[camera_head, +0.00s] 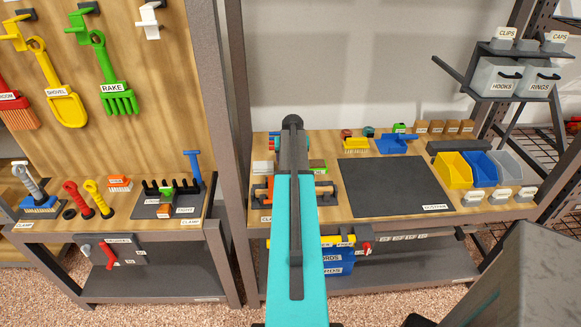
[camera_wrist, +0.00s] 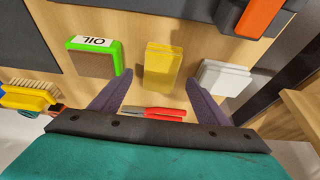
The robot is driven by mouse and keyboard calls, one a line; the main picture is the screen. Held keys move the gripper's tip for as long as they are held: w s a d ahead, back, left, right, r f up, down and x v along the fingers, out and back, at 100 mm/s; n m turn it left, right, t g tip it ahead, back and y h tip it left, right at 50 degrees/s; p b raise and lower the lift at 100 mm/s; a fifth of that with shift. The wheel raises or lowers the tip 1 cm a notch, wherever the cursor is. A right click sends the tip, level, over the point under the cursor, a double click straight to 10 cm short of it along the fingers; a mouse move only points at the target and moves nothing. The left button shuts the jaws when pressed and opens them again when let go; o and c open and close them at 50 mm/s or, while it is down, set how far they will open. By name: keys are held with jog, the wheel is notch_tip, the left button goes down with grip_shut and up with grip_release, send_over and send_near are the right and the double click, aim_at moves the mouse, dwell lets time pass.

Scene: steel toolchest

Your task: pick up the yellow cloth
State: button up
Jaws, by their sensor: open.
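The yellow cloth (camera_wrist: 163,62) shows in the wrist view as a folded, block-like yellow piece on the wooden bench top. My gripper (camera_wrist: 160,77) is open, with one dark purple finger to the left of the cloth and one to the right. Gaps show between the cloth and both fingers, and nothing is held. I cannot tell how far the fingertips are above the bench. In the head view my arm hides the cloth and most of my gripper.
A green-edged block marked OIL (camera_wrist: 95,55) lies left of the cloth, and a white block (camera_wrist: 224,77) lies right. A red-handled tool (camera_wrist: 150,113) shows near my gripper's base. An orange item (camera_wrist: 263,15) is at upper right. A dark mat (camera_head: 395,187) leaves clear bench space.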

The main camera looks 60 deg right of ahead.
jog(key=shift+x, duration=1.25)
jog(key=shift+f, duration=0.25)
dwell(0.3)
jog(key=c, duration=1.1)
jog(key=shift+c, duration=0.2)
jog(key=shift+r, duration=0.15)
notch_tip(320, 180, up, 10)
jog(key=b, duration=0.1)
jog(key=shift+b, duration=0.4)
jog(key=shift+r, duration=0.15)
